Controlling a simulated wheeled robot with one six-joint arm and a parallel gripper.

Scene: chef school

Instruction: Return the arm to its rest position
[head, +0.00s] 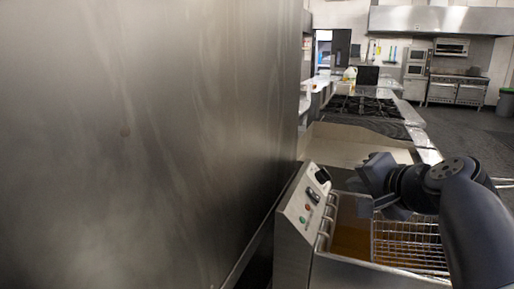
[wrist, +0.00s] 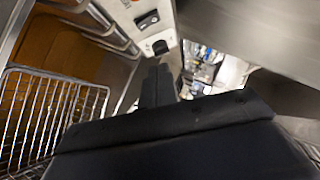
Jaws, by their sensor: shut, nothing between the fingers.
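My gripper (head: 372,180) is at the right of the head view, above the fryer (head: 295,215) and its wire basket (head: 410,246). It points left, toward the fryer's control panel. In the wrist view my gripper (wrist: 158,72) shows as dark fingers held together with nothing between them. The wire basket (wrist: 50,112) is at the left of the wrist view, beside my gripper. I cannot tell whether the gripper touches any part of the fryer.
A large steel wall (head: 140,140) fills the left of the head view. A stove top (head: 360,107) and counters stand beyond the fryer. Ovens (head: 455,90) stand at the back under a hood (head: 440,20). Dark floor (head: 465,125) is open at the right.

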